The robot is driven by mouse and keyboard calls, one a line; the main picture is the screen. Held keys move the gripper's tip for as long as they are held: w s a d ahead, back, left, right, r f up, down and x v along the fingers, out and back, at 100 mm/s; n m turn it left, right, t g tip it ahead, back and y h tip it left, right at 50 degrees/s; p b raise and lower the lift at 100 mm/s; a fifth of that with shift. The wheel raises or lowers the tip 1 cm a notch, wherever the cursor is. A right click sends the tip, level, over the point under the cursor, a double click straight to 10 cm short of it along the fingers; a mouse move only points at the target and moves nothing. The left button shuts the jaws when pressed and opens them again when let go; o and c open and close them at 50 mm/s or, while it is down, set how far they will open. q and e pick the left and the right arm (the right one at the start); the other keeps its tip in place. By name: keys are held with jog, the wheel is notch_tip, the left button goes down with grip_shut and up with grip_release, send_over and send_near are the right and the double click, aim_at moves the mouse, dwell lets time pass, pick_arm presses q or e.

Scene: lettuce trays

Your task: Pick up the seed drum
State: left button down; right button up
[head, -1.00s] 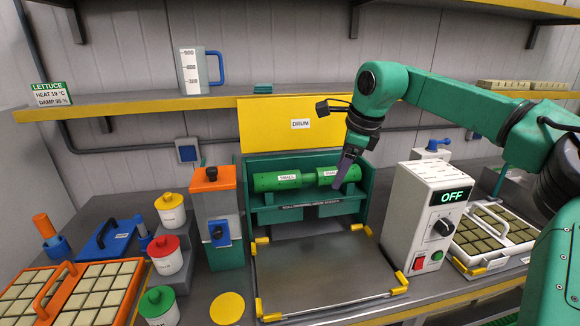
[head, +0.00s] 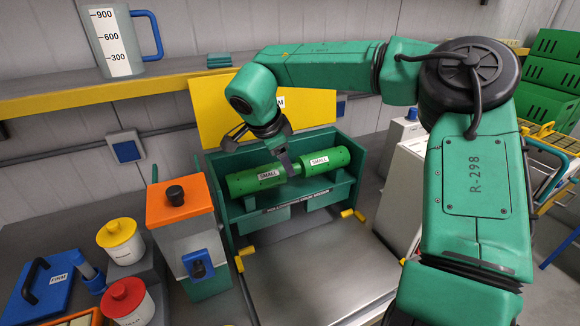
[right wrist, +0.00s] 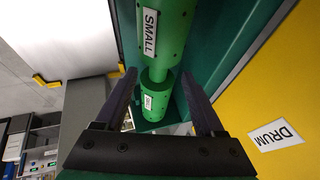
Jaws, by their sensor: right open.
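The green seed drum (head: 252,184) lies across a dark green housing (head: 345,190). It has two thick perforated sections labelled "SMALL", with a narrower part between them. My right gripper (head: 291,166) is above the middle of the drum, pointing down at the narrow part. In the right wrist view the gripper (right wrist: 160,95) is open and its two dark fingers appear on either side of the drum (right wrist: 157,97). I cannot tell whether a finger touches it. The gripper hides part of the drum's middle in the head view. My left gripper is out of view.
A raised yellow lid (head: 215,112) marked "DRUM" stands behind the housing. An orange-topped box (head: 180,203) stands close on the left, and a pale control box (head: 402,190) on the right. The metal plate (head: 320,275) in front is bare.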

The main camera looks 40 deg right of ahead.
jog(key=p+x, duration=0.1)
jog(key=x, duration=0.3)
jog(key=shift+s+d+p, duration=0.2)
jog(key=shift+p, duration=0.15)
jog(key=shift+d+f, duration=0.15)
jog(key=shift+f, duration=0.05)
jog(key=shift+w, duration=0.1)
jog(key=shift+c, duration=1.3)
grip_shut()
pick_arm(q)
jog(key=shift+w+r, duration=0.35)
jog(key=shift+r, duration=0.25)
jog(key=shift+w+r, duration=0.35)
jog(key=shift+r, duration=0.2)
pick_arm(e)
jog(key=shift+r, duration=0.15)
